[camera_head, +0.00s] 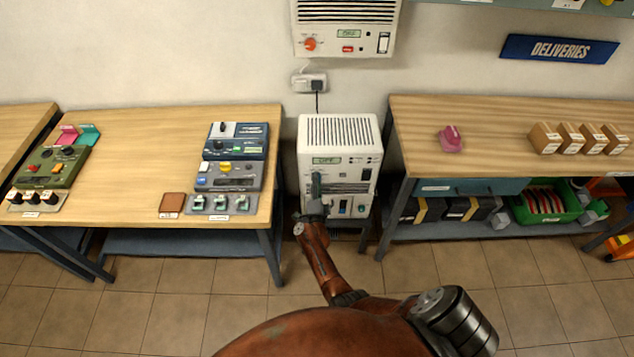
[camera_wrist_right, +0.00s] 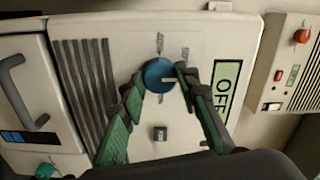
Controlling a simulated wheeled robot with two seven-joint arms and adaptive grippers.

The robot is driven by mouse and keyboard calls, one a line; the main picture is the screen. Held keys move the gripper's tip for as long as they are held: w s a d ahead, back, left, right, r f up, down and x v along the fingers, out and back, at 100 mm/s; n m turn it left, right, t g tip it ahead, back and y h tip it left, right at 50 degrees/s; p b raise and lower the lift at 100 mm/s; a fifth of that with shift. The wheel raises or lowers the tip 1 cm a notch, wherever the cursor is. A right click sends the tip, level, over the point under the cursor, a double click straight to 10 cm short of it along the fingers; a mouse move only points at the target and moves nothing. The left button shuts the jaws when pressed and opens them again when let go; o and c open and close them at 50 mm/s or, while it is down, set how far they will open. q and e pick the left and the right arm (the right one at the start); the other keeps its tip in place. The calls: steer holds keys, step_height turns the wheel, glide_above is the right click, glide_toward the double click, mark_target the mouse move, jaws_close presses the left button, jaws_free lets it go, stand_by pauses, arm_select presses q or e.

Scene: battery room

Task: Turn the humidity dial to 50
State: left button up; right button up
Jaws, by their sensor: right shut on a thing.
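A white floor unit (camera_head: 340,130) with a slotted top and a small green display (camera_head: 326,161) stands between the two tables. In the right wrist view, its round blue dial (camera_wrist_right: 155,70) has a white pointer mark and small labels around it that I cannot read. The display there (camera_wrist_right: 226,88) reads "OFF". My right gripper (camera_head: 317,182) reaches the unit's front and hides the dial in the head view. In the right wrist view, its green-padded fingers (camera_wrist_right: 160,79) are shut on the dial, one on each side. My left gripper is not in view.
A wall unit (camera_head: 345,22) with a red dial hangs above. A left table (camera_head: 140,130) holds several control boxes. A right table (camera_head: 480,110) holds a pink object and small boxes. A small dark button (camera_wrist_right: 160,133) sits beside the dial.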

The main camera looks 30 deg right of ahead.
steer(key=n+p, duration=0.1)
steer(key=n, duration=0.4)
steer(key=shift+w+a+r, duration=0.1)
steer(key=shift+a, duration=0.05)
steer(key=shift+n, duration=0.4)
steer(key=o, duration=0.9)
steer(key=shift+o, duration=1.3)
steer(key=shift+m, duration=0.3)
